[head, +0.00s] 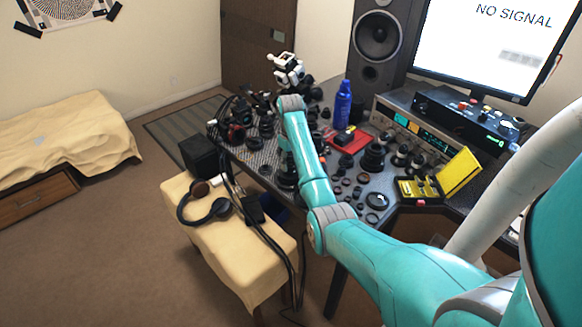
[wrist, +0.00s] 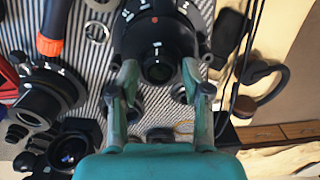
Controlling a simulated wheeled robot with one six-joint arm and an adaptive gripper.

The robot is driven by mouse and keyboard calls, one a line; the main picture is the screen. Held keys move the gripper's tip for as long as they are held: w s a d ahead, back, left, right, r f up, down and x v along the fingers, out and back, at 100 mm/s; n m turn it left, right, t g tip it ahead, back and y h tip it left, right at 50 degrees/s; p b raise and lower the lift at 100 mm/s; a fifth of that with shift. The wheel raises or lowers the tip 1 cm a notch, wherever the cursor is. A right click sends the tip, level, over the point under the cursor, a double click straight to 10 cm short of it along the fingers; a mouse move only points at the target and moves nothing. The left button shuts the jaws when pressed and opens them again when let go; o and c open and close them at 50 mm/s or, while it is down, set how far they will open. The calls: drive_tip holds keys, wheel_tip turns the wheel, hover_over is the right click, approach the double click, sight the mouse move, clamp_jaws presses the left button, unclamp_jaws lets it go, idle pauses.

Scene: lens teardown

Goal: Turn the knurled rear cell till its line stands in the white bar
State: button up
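In the wrist view a large black lens (wrist: 153,32) sits on the striped mat, with white marks and an orange-red dot on its barrel. Its narrower dark rear cell (wrist: 158,71) faces my camera. My gripper (wrist: 159,79) has its two fingers spread, one on each side of this cell. Whether the pads touch it I cannot tell. A small pale mark shows on the ring above the cell; I cannot make out which mark is the line or the white bar. In the head view my arm hides most of the lens and the gripper.
Other lenses (wrist: 48,95) and loose rings crowd the mat at left. An orange-banded tool (wrist: 50,46) lies at upper left. Headphones (head: 205,207) and cables lie on the cloth-covered bench. A yellow case (head: 417,188), a blue bottle (head: 343,103) and a red mat (head: 348,144) stand farther right.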

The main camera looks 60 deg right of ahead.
drive_tip(key=shift+o, duration=0.6)
drive_tip(key=shift+n, duration=0.3)
